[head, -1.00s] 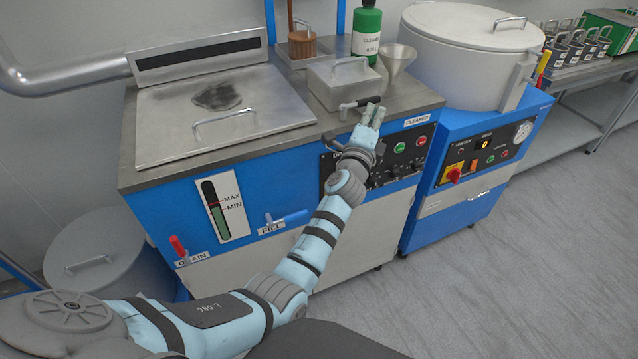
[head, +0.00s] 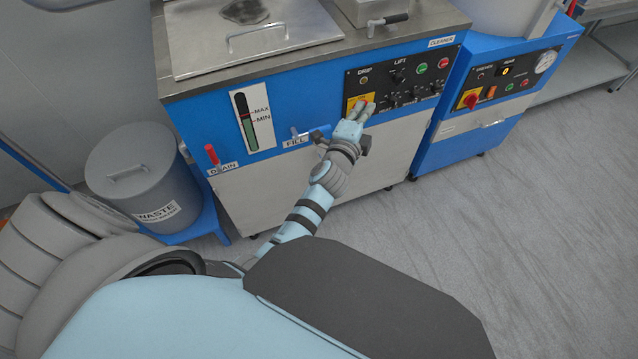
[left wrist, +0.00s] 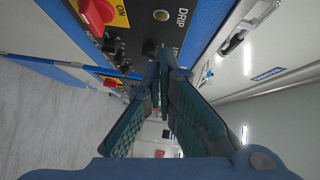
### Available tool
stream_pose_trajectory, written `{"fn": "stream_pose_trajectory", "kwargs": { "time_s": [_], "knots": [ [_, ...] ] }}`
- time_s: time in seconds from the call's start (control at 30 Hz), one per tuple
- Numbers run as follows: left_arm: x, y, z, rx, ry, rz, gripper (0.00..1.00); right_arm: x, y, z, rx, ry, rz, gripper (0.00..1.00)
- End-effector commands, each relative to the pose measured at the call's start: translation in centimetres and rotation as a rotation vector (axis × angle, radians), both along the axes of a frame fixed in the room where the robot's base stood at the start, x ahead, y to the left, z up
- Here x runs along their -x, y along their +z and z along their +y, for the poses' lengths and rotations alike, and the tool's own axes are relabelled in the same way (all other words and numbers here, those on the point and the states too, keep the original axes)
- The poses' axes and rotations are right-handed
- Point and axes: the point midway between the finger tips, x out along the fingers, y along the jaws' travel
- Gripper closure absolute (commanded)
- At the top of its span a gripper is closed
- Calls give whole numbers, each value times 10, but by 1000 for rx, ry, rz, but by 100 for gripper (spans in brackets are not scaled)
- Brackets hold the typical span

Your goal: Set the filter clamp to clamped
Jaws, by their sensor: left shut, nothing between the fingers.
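A lever with a black grip (head: 388,20) sits at the front of a small steel box on the machine's top, near the upper edge of the head view. It is the only clamp-like lever I see there, and I read no label on it. Its grip points to the right, roughly level along the front edge. My left gripper (head: 367,108) is shut and empty. It is below the lever, in front of the control panel and over its yellow switch plate. In the left wrist view the fingertips (left wrist: 160,68) are together near the panel. My right gripper is not in view.
The control panel (head: 413,72) has several knobs and buttons. The red drain handle (head: 211,155) and blue fill handle (head: 302,134) stick out from the front. A grey waste bin (head: 140,170) stands at the left. The floor at the right is clear.

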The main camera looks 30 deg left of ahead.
Motion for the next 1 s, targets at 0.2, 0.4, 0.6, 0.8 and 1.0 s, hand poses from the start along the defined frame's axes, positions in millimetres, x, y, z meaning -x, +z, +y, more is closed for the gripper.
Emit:
{"fn": "stream_pose_trajectory", "kwargs": {
  "time_s": [0.2, 0.4, 0.6, 0.8, 1.0],
  "knots": [
    [31, -53, 20, 159, 68, 129, 100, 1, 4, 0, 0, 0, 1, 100],
    [62, -103, 32, 288, 126, 246, 100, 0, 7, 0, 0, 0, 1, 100],
    [96, -151, 38, 402, 178, 357, 100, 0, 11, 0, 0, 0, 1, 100],
    [123, -183, 42, 484, 225, 435, 100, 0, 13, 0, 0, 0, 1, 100],
    [133, -193, 44, 511, 242, 459, 100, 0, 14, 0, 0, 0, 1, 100]
  ]
}}
